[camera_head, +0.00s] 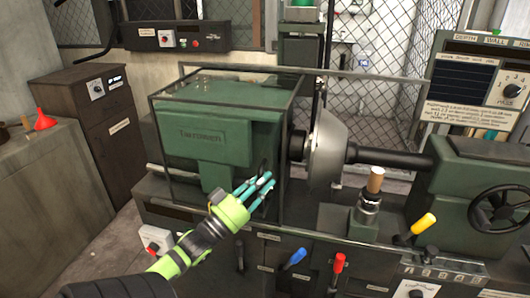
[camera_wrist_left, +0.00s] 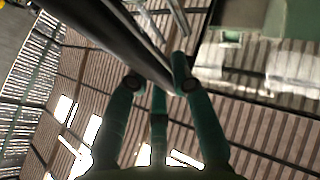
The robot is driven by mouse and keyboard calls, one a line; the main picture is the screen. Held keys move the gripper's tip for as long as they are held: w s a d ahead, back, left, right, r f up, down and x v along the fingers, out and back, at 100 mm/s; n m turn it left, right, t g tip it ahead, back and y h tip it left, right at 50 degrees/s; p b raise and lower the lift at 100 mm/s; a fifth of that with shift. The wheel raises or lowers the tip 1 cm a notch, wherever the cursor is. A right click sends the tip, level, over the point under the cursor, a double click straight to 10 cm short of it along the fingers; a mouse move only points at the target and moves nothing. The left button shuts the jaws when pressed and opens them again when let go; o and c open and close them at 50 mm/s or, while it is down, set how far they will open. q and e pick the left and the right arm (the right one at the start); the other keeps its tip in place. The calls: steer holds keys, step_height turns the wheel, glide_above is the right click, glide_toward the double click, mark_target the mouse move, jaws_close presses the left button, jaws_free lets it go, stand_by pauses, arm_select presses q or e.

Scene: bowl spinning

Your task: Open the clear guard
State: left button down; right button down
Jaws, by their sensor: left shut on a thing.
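The clear guard (camera_head: 284,150) is a see-through box with a thin dark frame around the green headstock on the lathe. My left gripper (camera_head: 262,187) has teal fingers and reaches the guard's lower right front, beside its upright frame edge. In the left wrist view its fingers (camera_wrist_left: 160,86) are closed around the end of a dark bar (camera_wrist_left: 115,42), which looks like part of the guard or its handle. The exact contact is partly hidden by the fingers. My right gripper is in neither view.
A metal bowl form (camera_head: 327,150) sits on the spindle right of the guard. A tool post with a wooden handle (camera_head: 375,180) stands further right. Blue (camera_head: 294,257), red (camera_head: 339,263) and yellow (camera_head: 423,223) levers jut from the front. A control panel (camera_head: 478,80) stands at the right.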

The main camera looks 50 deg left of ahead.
arm_select(q)
steer(key=shift+f, duration=0.1)
steer(key=c, duration=1.3)
jaws_free()
steer(key=v, duration=1.2)
steer(key=shift+s, duration=0.1)
